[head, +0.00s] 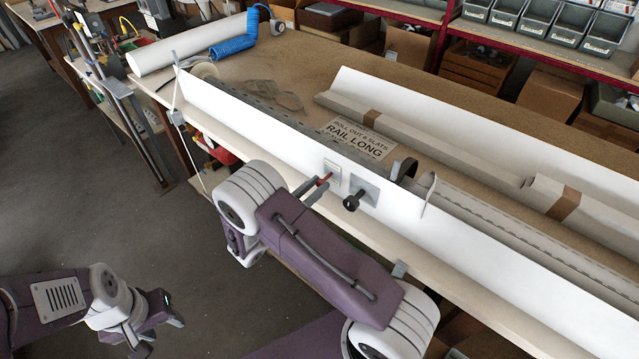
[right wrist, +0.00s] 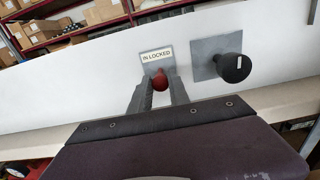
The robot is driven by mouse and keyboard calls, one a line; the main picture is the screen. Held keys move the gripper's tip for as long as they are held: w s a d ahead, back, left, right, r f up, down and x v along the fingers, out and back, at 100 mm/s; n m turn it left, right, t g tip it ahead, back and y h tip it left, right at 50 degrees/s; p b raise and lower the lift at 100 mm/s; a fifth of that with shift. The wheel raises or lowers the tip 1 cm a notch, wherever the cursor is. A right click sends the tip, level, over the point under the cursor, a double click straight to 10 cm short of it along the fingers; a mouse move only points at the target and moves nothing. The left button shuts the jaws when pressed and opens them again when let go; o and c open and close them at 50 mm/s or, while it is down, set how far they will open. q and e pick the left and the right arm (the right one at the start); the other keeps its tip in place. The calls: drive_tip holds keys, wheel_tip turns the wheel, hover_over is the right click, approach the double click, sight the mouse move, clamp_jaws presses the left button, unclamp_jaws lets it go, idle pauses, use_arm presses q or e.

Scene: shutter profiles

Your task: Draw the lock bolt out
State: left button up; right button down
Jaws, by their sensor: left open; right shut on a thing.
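The lock bolt's red knob (head: 325,180) stands out from the front of a long white profile (head: 275,135), below a small label. In the right wrist view the red knob (right wrist: 159,81) sits between my finger tips, under the label "IN LOCKED" (right wrist: 156,54). My right gripper (head: 318,187) is shut on the red knob; it also shows in the right wrist view (right wrist: 160,88). How far the bolt stands out behind the knob is hidden. My left gripper (head: 160,325) is open and empty, low at the left, over the floor and away from the bench.
A black knob (head: 352,202) on a grey plate (head: 364,190) sits just right of the red knob. A sign reading "RAIL LONG" (head: 358,140) lies behind the profile. A blue coiled hose (head: 234,46) and white roll (head: 165,50) lie at the bench's far left.

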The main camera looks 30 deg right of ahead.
drive_tip(key=c, duration=1.3)
unclamp_jaws()
drive_tip(key=shift+o, duration=0.2)
drive_tip(key=shift+a, duration=0.15)
drive_tip(key=b+v, duration=0.1)
drive_tip(key=v, duration=0.8)
drive_tip(key=shift+s, duration=0.1)
